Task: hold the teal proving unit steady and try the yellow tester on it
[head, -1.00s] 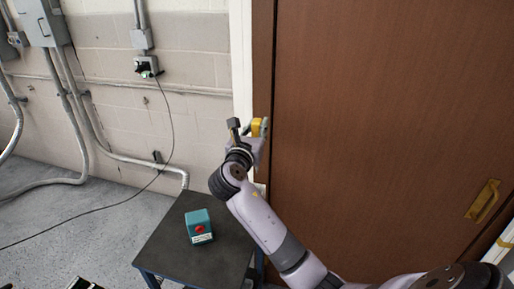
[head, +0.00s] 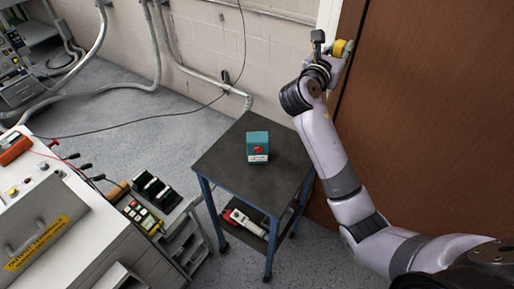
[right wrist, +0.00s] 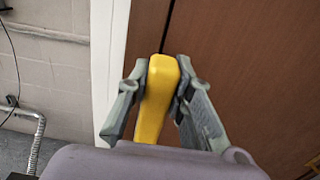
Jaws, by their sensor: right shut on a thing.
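The teal proving unit (head: 257,141), a small box with a red button and a white label on its front, stands upright on the dark top of a small cart. No gripper touches it. My right gripper (head: 338,50) is raised beyond the cart's right side, near the door frame. It is shut on the yellow tester (head: 345,48); the right wrist view shows the tester's yellow body (right wrist: 157,98) between the two fingers. The rest of the tester is hidden. My left gripper is not in view.
The cart (head: 215,160) has free room around the unit, and a red and white thing (head: 246,222) lies on its lower shelf. A bench with equipment (head: 60,235) stands at the left. A brown door (head: 420,110) is behind my right arm.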

